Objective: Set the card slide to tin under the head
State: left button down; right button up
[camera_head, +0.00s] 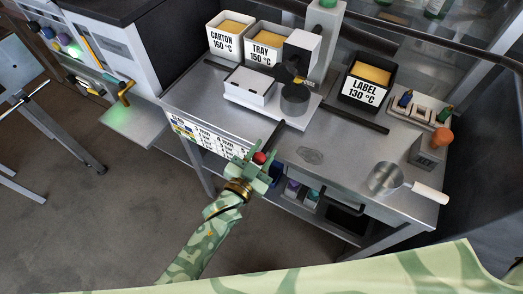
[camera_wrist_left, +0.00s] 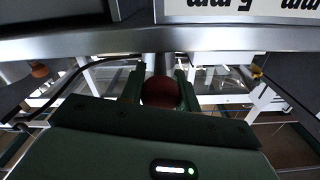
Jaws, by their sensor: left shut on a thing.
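My left gripper (camera_head: 257,167) is at the front edge of the bench, shut on a red ball knob (camera_head: 260,157). In the left wrist view the dull red knob (camera_wrist_left: 160,92) sits between the two fingers (camera_wrist_left: 160,96), with a metal rod behind it. A dark bar runs from near the knob back over the bench. A printed white card (camera_head: 208,142) hangs on the bench front, left of the gripper; its lettering is too small to read. The head (camera_head: 301,54) stands on a post above a white plate, with a dark cylinder below it. I cannot make out a slide setting. My right gripper is not in view.
Glue trays marked carton (camera_head: 230,36), tray (camera_head: 268,44) and label (camera_head: 367,81) stand at the back. A white box (camera_head: 249,86) is beside the head. A steel pan (camera_head: 386,178) and an orange-topped block (camera_head: 427,152) stand at right. The bench's front middle is mostly clear.

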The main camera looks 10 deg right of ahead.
pick_arm(q)
jog(key=c, duration=1)
grip_release()
jog(key=shift+c, duration=0.2)
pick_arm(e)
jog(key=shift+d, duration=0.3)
pick_arm(q)
jog(key=shift+a, duration=0.1)
jog(key=p+v, duration=0.2)
jog(key=v, duration=1.4)
jog(key=shift+p, duration=0.3)
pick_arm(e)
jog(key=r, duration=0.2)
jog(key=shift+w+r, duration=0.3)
pick_arm(q)
jog(key=shift+s, duration=0.15)
